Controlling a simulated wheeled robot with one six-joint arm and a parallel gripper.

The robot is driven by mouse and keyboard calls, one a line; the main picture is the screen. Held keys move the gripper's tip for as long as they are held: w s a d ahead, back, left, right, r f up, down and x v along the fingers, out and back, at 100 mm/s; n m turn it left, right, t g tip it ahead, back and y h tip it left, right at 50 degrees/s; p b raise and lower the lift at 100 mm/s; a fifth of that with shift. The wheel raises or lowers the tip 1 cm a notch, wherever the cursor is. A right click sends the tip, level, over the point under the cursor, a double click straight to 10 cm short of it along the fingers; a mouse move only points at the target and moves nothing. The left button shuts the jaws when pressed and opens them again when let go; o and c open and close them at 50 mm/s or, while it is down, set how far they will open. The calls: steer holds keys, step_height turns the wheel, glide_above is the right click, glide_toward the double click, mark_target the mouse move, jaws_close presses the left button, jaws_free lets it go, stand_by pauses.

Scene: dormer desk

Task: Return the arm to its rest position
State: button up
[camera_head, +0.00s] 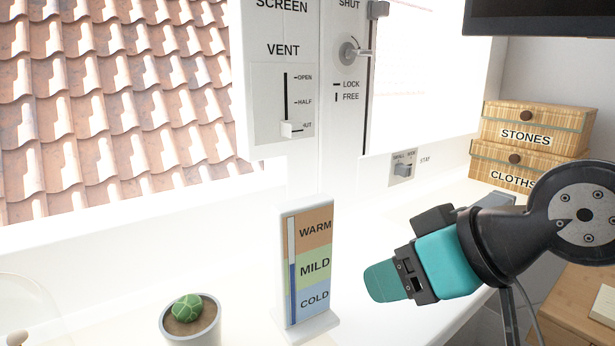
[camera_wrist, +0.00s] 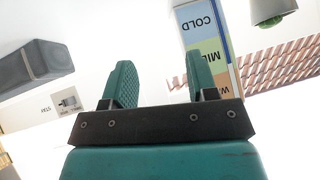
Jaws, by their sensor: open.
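My gripper (camera_head: 382,281) is teal with a dark band and is held over the white desk, right of the thermometer stand (camera_head: 313,265). In the wrist view my gripper (camera_wrist: 158,82) shows its two teal fingers spread apart with nothing between them. The stand carries WARM, MILD and COLD bands and shows upside down in the wrist view (camera_wrist: 203,48), behind the right finger. In the head view a gap shows between the stand and the fingers.
A potted cactus (camera_head: 190,318) stands left of the stand. Two wicker boxes (camera_head: 525,138) are stacked at the back right. A VENT slider (camera_head: 287,128), a latch knob (camera_head: 348,49) and a small switch (camera_head: 403,168) are on the window frame. A wooden surface (camera_head: 570,300) is at lower right.

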steer(key=s+d+f+g+h, duration=0.3)
steer(key=s+d+f+g, duration=0.1)
steer(key=s+g, duration=0.4)
step_height(320, 180, up, 20)
steer(key=t+p, duration=0.1)
steer(key=p, duration=1.9)
steer(key=shift+s+r+n+p, duration=0.25)
steer(key=shift+s+n+p, duration=0.05)
steer(key=shift+s+p, duration=0.1)
steer(key=shift+d, duration=0.15)
